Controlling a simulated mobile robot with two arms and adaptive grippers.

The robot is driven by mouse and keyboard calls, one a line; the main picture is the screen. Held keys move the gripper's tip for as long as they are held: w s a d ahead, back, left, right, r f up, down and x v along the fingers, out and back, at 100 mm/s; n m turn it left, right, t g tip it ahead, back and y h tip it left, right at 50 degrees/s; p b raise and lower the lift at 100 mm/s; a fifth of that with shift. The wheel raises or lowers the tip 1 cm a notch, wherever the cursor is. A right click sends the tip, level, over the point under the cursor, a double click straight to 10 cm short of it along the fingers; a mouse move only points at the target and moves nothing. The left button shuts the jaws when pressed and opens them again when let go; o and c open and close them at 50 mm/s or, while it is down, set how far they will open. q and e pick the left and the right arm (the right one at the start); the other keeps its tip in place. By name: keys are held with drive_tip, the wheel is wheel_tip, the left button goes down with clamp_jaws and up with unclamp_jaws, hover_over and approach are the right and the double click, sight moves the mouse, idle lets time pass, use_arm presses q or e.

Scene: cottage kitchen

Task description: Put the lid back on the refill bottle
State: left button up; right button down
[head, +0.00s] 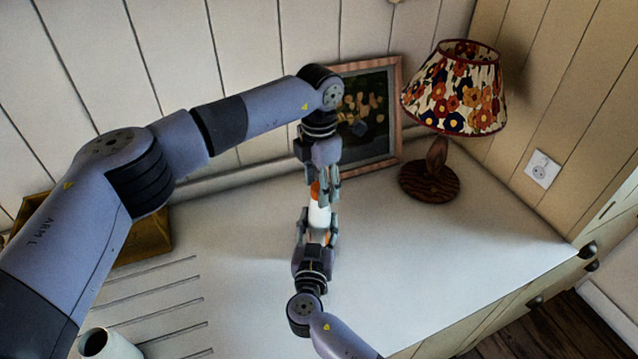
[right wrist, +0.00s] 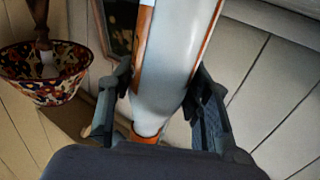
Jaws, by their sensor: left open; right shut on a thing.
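The refill bottle (head: 318,214) is white with orange stripes. My right gripper (head: 317,228) is shut on it from the front and holds it above the counter. In the right wrist view the bottle (right wrist: 172,65) lies between the two fingers and narrows to a neck with an orange band at the bottom of the picture. In the head view an orange piece, seemingly the lid (head: 315,189), is at the bottle's upper end. My left gripper (head: 323,190) is open beside this piece, fingers pointing down. The fingers partly hide it, and I cannot tell how it is seated.
A lamp (head: 455,95) with a floral shade stands at the back right of the white counter (head: 430,245). A framed picture (head: 372,115) leans on the wall behind my grippers. A wooden box (head: 150,240) and a white cup (head: 108,345) are at the left. The counter's right side is clear.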

use_arm(q)
drive_tip(key=shift+r, duration=2.25)
drive_tip(key=shift+c, duration=0.3)
drive_tip(key=r+n, duration=0.1)
drive_tip(key=n, duration=0.2)
drive_tip(key=shift+r+n, duration=0.3)
drive_tip(key=shift+r, duration=0.1)
drive_tip(key=r+n, duration=0.1)
drive_tip(key=n, duration=0.2)
drive_tip(key=shift+r+n, duration=0.3)
drive_tip(key=shift+r, duration=0.05)
drive_tip(key=shift+f, duration=4.05)
